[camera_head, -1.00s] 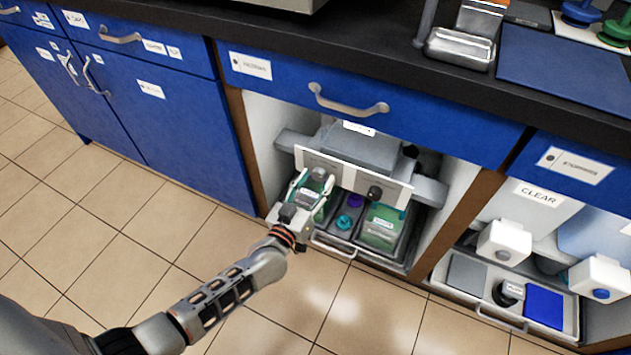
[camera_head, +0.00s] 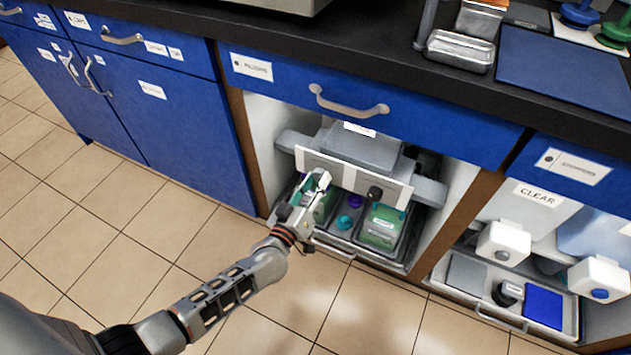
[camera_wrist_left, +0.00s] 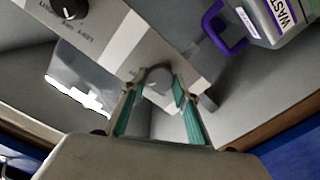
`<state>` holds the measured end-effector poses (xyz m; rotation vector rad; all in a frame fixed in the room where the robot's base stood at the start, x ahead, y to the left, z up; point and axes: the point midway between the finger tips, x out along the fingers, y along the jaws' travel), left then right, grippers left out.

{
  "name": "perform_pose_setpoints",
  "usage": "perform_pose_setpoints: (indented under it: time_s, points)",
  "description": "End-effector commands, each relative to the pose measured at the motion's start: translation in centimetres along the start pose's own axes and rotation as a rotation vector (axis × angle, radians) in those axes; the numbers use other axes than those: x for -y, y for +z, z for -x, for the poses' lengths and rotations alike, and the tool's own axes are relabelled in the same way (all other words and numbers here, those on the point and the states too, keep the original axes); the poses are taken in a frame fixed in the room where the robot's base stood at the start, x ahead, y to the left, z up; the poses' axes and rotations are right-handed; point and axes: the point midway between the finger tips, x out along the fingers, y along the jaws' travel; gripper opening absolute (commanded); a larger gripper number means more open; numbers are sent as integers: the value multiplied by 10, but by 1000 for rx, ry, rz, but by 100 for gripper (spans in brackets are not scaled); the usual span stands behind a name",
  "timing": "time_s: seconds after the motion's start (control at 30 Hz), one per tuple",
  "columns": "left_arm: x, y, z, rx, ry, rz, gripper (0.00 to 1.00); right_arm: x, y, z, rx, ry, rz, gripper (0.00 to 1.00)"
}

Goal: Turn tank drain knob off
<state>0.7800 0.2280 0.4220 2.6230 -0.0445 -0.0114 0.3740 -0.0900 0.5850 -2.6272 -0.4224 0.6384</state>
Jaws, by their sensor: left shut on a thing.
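My left gripper (camera_head: 322,181) reaches into the open cabinet bay and is at the left part of a pale panel (camera_head: 345,176). In the left wrist view its fingers (camera_wrist_left: 160,92) are shut on a rounded grey knob (camera_wrist_left: 158,80) on the same panel. In the head view my gripper hides this knob. A dark knob (camera_head: 375,193) sits at the panel's right part, apart from my gripper. It also shows in the left wrist view (camera_wrist_left: 70,10), with upside-down lettering beside it. My right gripper is out of view.
Below the panel, a tray holds a green-filled container (camera_head: 381,228) and a teal-capped item (camera_head: 344,222). A grey jug (camera_wrist_left: 275,22) with a purple handle is near the gripper in the left wrist view. A drawer handle (camera_head: 348,103) juts out above. The tiled floor is clear.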

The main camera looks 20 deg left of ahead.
Motion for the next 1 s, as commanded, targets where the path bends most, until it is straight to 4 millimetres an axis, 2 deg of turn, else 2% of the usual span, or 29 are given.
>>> perform_pose_setpoints:
  time_s: [0.47, 1.0]
  points:
    - [0, 2, 1, 3, 0, 450, 8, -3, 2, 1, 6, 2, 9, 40]
    - [0, 3, 2, 4, -2, 953, 8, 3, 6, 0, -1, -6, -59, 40]
